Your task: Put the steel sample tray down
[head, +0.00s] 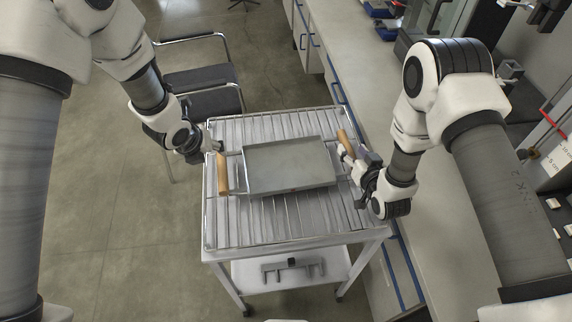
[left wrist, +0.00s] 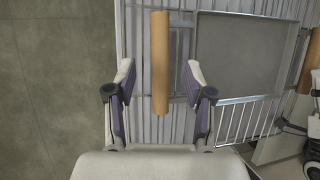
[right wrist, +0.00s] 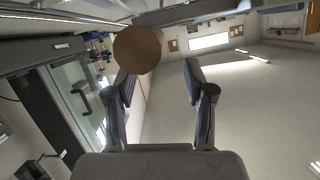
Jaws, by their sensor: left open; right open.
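The steel sample tray (head: 290,165) is a shallow grey rectangle with a wooden handle at each end. It lies on the slatted top of a cart (head: 270,232). My left gripper (head: 216,152) is open beside the left wooden handle (head: 223,174). In the left wrist view that handle (left wrist: 160,62) stands between and beyond the spread fingers (left wrist: 158,85), apart from both. My right gripper (head: 347,155) is open by the right wooden handle (head: 344,138). In the right wrist view the handle's round end (right wrist: 138,50) is ahead of the open fingers (right wrist: 160,80), nearer the left one.
A long counter (head: 350,50) with blue-handled drawers runs along the cart's right side. A black chair (head: 205,90) stands behind the cart to the left. A lower shelf (head: 290,270) holds a grey item. Open floor (head: 110,220) lies to the left.

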